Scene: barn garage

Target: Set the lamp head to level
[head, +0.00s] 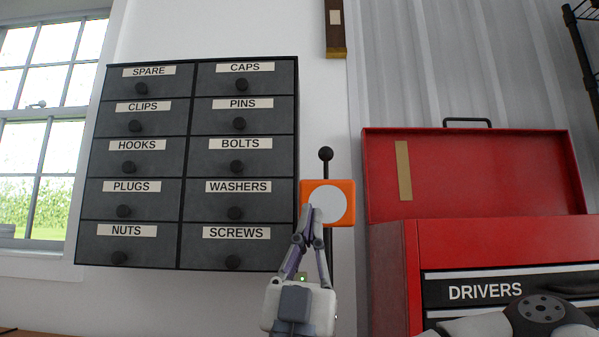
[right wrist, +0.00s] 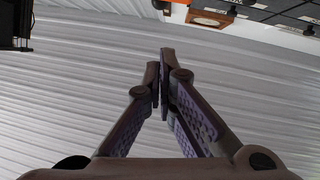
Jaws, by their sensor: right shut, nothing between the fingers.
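The lamp head (head: 328,190) is an orange square with a pale round face, on a thin black pole with a black ball (head: 325,154) on top. In the head view it faces me and looks about level; its exact tilt is hard to tell. My right gripper (head: 309,212) is shut and empty, its fingertips overlapping the lower left of the lamp face. Whether they touch it I cannot tell. My left gripper is not in view.
A dark cabinet of labelled drawers (head: 188,165) hangs on the wall to the left. A red toolbox (head: 480,180) with an open lid stands to the right, above a drawer marked DRIVERS (head: 485,291). A wooden plaque (head: 336,30) is above the lamp.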

